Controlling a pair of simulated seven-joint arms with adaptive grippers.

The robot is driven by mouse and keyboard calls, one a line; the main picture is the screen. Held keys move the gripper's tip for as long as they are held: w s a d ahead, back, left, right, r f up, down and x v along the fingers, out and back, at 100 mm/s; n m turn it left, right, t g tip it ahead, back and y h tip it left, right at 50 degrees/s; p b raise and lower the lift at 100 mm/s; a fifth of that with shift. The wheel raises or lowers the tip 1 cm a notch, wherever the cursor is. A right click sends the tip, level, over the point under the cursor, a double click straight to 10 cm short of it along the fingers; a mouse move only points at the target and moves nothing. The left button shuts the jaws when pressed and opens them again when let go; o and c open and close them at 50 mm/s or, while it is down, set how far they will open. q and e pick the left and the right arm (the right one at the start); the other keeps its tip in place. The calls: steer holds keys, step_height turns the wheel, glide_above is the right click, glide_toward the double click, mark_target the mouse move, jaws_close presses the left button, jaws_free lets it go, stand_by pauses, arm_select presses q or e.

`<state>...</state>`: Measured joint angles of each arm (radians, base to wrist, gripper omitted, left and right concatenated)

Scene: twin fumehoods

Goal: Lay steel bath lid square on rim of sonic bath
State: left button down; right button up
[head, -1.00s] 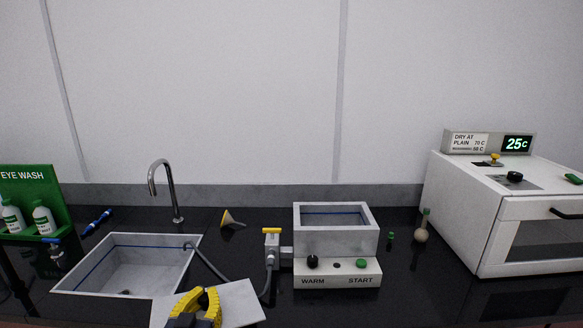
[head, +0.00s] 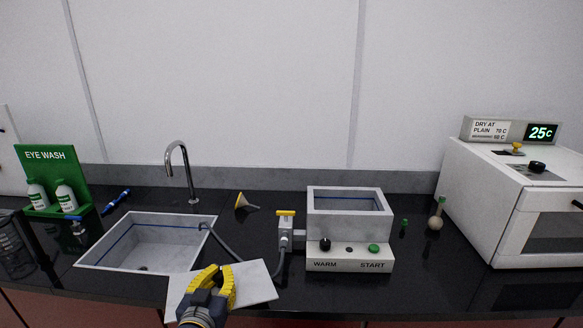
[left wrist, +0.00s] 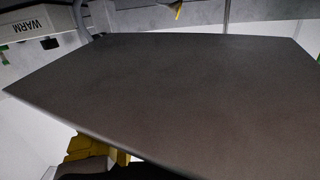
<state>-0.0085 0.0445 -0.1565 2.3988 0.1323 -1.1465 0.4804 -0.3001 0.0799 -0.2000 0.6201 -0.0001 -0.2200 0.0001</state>
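The steel bath lid (head: 254,282) is a flat grey plate, held over the counter's front, between the sink and the sonic bath. My left gripper (head: 216,280), with yellow fingers, appears shut on its left part. In the left wrist view the lid (left wrist: 180,90) fills most of the picture, with a bit of yellow finger (left wrist: 95,150) at its lower edge; the grip itself is hidden. The sonic bath (head: 348,230) stands right of the lid and farther back. Its rectangular top is open, and a blue line shows inside. My right gripper is not in view.
A grey sink (head: 110,257) with a tap (head: 188,170) is at the left. A yellow-handled valve (head: 285,230) and hose stand against the bath's left side. A funnel (head: 245,203) lies behind. A flask (head: 436,218) and white oven (head: 500,215) are at the right.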

arm_select(q)
steer(key=shift+s+d+f, duration=0.1)
steer(key=shift+s+f, duration=0.15)
steer(key=t, duration=0.2)
glide_toward(239, 264)
steer(key=w, duration=1)
steer(key=shift+w+f, duration=0.35)
steer(key=shift+w, duration=0.05)
steer(key=shift+w+f, duration=0.15)
steer(key=shift+f, duration=0.35)
steer(key=shift+w+f, duration=0.15)
steer(key=shift+f, duration=1.15)
steer(key=shift+f, duration=0.15)
steer(key=c, duration=1.5)
jaws_free()
